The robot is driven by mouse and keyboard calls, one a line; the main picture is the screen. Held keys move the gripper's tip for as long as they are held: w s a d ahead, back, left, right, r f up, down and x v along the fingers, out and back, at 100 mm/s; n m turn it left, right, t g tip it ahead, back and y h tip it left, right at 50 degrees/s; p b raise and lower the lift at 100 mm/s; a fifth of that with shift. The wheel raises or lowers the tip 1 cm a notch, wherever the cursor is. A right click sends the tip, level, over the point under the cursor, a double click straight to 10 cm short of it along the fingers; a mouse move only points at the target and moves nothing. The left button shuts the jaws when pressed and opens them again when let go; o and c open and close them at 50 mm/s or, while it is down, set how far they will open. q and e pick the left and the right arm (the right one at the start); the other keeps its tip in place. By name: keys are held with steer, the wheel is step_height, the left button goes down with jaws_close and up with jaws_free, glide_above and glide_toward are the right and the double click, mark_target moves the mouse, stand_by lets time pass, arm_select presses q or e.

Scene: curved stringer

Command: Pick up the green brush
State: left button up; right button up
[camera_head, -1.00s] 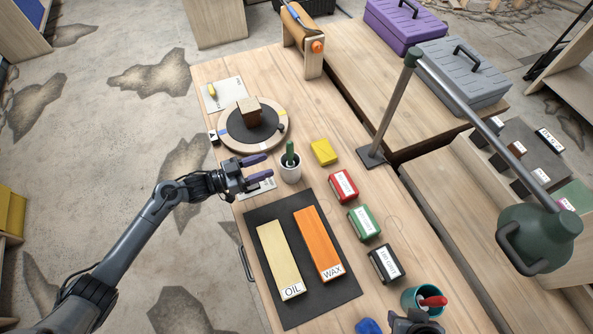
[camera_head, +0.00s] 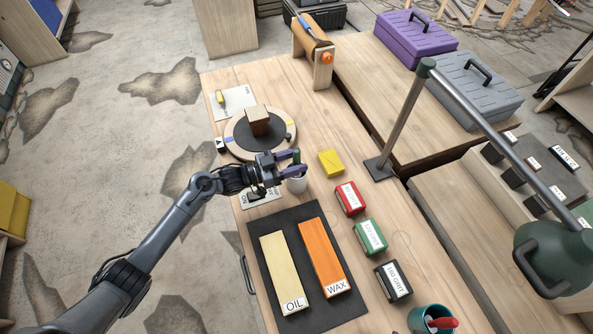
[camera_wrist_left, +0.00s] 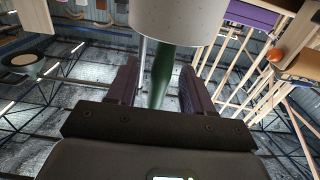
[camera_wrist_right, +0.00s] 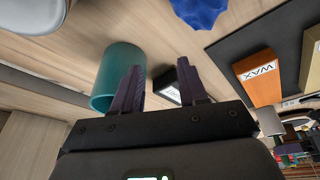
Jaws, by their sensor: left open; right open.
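The green brush (camera_head: 296,157) stands handle-up in a white cup (camera_head: 297,184) on the workbench. My left gripper (camera_head: 290,163) is at the handle just above the cup rim. In the left wrist view the green handle (camera_wrist_left: 160,80) lies between the two open purple fingers, with a gap to at least one of them, and the cup (camera_wrist_left: 180,18) is at the top. The brush's lower end is hidden in the cup. My right gripper (camera_wrist_right: 160,72) is open and empty near a teal cup (camera_wrist_right: 120,65); it is out of the head view.
A round turntable (camera_head: 238,147) with a brown block is behind the left gripper. A yellow block (camera_head: 330,163), red, green and black labelled blocks stand to the right. A dark mat (camera_head: 265,304) with OIL and WAX boards lies in front. A lamp (camera_head: 555,255) overhangs the right side.

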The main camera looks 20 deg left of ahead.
arm_select(q)
steer(key=x, duration=0.2)
steer(key=shift+w+d, duration=0.2)
jaws_close()
